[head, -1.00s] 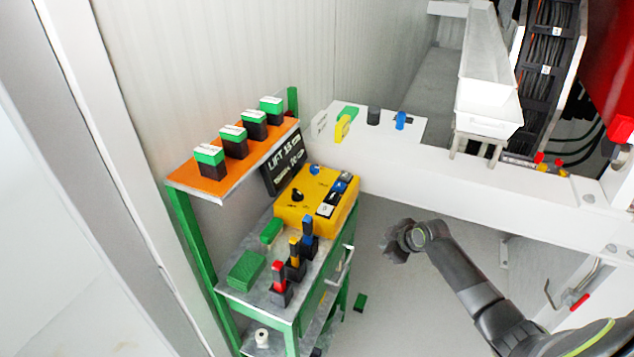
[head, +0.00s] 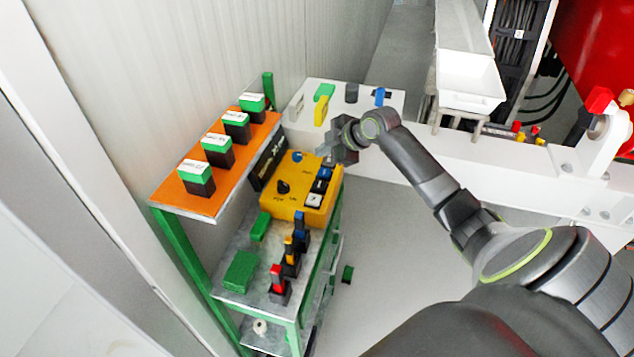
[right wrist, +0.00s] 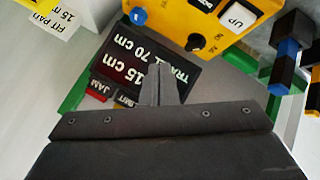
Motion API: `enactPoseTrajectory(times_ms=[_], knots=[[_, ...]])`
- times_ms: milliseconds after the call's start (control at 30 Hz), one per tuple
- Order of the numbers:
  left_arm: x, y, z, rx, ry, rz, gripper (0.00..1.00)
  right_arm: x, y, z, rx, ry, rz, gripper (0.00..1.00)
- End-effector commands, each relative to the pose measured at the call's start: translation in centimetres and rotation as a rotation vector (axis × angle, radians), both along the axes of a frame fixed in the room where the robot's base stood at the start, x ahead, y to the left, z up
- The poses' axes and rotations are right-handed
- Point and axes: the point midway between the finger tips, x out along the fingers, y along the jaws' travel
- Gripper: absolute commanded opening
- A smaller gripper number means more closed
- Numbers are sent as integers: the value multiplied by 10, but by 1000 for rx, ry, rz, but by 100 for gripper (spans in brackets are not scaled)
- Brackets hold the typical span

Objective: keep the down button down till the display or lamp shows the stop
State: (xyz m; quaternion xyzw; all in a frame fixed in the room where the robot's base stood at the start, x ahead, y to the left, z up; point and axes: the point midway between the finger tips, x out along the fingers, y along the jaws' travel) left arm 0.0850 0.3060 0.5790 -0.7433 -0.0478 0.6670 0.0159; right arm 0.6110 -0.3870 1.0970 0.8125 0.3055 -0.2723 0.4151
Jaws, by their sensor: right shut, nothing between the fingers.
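The yellow control box (head: 300,182) stands on the green cart's top shelf. Along its right side is a row of buttons, with a white UP button (right wrist: 237,18) and blue and black ones beside it (head: 322,180). I cannot read which is the down button. The dark display (right wrist: 135,60) behind the box reads 15 cm and travel 70 cm. Below the readings are a red JAM tile (right wrist: 97,90) and a dark limit tile. My right gripper (head: 342,150) is shut and empty, above the far right corner of the box. My left gripper is out of view.
An orange shelf (head: 206,203) with several green-topped blocks rises left of the box. Upright handles in red (head: 277,280), yellow and blue stand in front of it. A white ledge (head: 300,112) with small parts lies behind. Open floor is right of the cart.

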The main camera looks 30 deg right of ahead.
Motion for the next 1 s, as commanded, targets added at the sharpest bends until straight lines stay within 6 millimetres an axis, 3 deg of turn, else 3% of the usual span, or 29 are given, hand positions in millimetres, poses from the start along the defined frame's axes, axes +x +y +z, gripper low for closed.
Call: enactPoseTrajectory(times_ms=[367, 767, 1000], knots=[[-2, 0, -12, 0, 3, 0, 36, 0, 0, -14, 1, 1, -2, 0], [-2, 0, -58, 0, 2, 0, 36, 0, 0, -70, 1, 1, -2, 0], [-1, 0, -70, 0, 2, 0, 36, 0, 0, -88, 1, 0, -2, 0]])
